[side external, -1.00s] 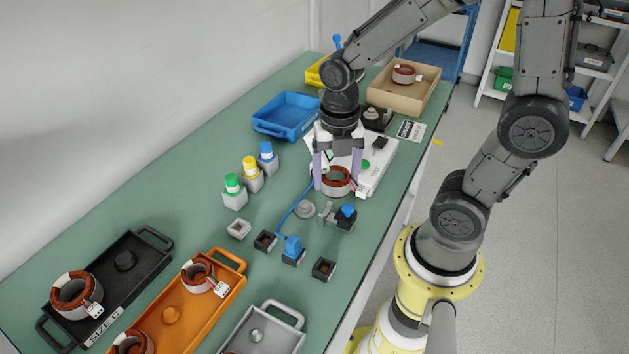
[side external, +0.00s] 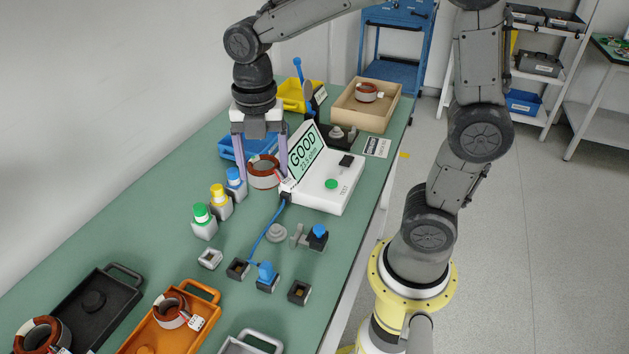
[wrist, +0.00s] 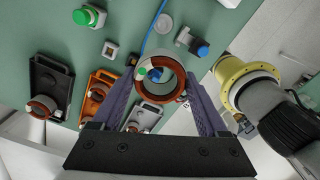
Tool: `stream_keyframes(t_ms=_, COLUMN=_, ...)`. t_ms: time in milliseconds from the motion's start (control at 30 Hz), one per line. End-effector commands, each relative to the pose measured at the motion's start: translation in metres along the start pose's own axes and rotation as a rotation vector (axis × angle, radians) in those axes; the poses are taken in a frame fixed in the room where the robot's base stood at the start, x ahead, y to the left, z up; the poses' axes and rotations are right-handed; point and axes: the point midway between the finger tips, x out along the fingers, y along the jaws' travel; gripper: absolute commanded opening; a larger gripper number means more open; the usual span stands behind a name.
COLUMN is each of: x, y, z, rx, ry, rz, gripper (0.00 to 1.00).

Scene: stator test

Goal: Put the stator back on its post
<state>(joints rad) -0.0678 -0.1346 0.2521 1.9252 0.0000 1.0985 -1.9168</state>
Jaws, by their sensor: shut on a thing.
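The stator (side external: 264,174) is a ring with a red-brown winding, a white outer band and a small white tag. My gripper (side external: 262,180) is shut on it, with one purple finger on each side. It hangs above the green bench, left of the white tester. The stator (wrist: 160,76) also shows between the fingers in the wrist view. Other stators stand on the black tray (side external: 104,318) and the orange tray (side external: 205,291). The grey tray (side external: 263,342) is mostly cut off by the picture's lower edge.
The tester (side external: 325,184) displays GOOD. Green, yellow and blue-topped blocks (side external: 220,202) stand in front of the stator. Small sockets, a grey disc (side external: 276,233) and a blue cable lie nearer. A blue bin (side external: 234,146) and a cardboard box (side external: 376,120) stand behind.

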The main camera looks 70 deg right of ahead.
Motion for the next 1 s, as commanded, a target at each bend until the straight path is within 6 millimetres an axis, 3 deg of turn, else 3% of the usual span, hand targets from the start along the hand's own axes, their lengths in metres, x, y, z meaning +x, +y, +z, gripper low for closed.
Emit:
stream_keyframes(t_ms=33, x=-0.003, y=0.025, z=-0.005, rx=-0.008, ry=0.001, rz=-0.001, gripper=0.00)
stream_keyframes(t_ms=200, x=-0.003, y=0.095, z=-0.031, rx=-0.032, ry=0.001, rz=-0.002, gripper=0.00)
stream_keyframes(t_ms=367, x=0.010, y=0.151, z=-0.072, rx=-0.079, ry=0.001, rz=-0.003, gripper=0.00)
stream_keyframes(t_ms=500, x=0.029, y=0.190, z=-0.117, rx=-0.140, ry=0.000, rz=-0.003, gripper=0.00)
stream_keyframes(t_ms=633, x=0.052, y=0.213, z=-0.163, rx=-0.213, ry=0.000, rz=-0.003, gripper=0.00)
stream_keyframes(t_ms=800, x=0.084, y=0.223, z=-0.213, rx=-0.308, ry=0.000, rz=-0.001, gripper=0.00)
stream_keyframes(t_ms=1000, x=0.107, y=0.214, z=-0.241, rx=-0.367, ry=0.000, rz=0.001, gripper=0.00)
